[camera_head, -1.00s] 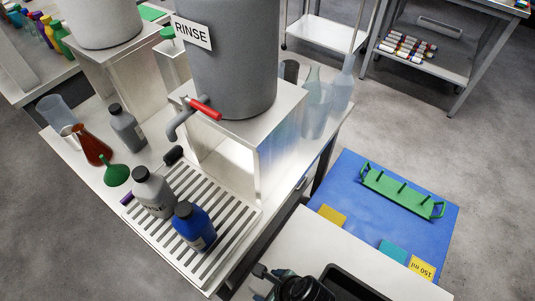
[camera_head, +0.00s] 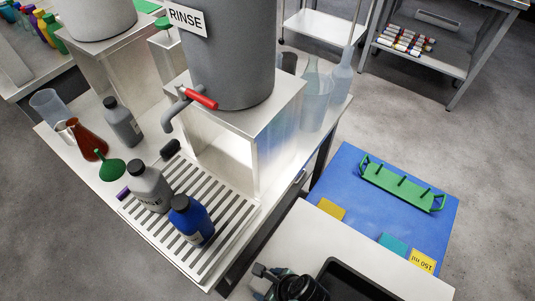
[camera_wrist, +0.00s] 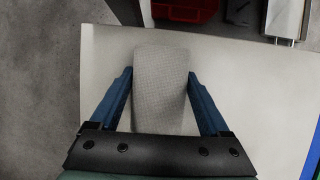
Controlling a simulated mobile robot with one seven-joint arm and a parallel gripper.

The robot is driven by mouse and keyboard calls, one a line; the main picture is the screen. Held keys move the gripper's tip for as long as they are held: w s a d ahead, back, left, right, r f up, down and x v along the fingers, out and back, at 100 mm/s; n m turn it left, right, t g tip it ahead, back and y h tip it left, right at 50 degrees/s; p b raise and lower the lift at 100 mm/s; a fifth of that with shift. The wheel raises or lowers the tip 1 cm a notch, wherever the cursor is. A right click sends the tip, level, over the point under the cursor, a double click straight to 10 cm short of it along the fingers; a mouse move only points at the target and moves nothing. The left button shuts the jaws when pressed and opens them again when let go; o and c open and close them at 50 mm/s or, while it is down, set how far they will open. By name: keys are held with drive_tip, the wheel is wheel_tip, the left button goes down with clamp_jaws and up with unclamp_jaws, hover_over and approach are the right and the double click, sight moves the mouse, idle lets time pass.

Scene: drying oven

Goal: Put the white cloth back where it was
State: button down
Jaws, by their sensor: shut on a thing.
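The white cloth (camera_wrist: 160,85) shows in the wrist view as a pale, soft, rounded strip between my two blue fingers. My gripper (camera_wrist: 159,75) is shut on it. The cloth is over a pale flat surface (camera_wrist: 250,100); I cannot tell whether it touches that surface. In the head view only dark parts of my arm show at the bottom edge, and the cloth cannot be made out there.
A white worktop (camera_head: 310,240) with a black tray (camera_head: 350,280) lies at the bottom. A blue surface (camera_head: 340,180) holds a green rack (camera_head: 400,187). A bench at left carries bottles on a slatted drain (camera_head: 225,220) below the RINSE tank (camera_head: 235,60).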

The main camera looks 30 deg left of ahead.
unclamp_jaws()
drive_tip(key=shift+r, duration=0.3)
drive_tip(key=p+v, duration=0.3)
drive_tip(key=v, duration=0.9)
drive_tip(key=shift+r, duration=0.35)
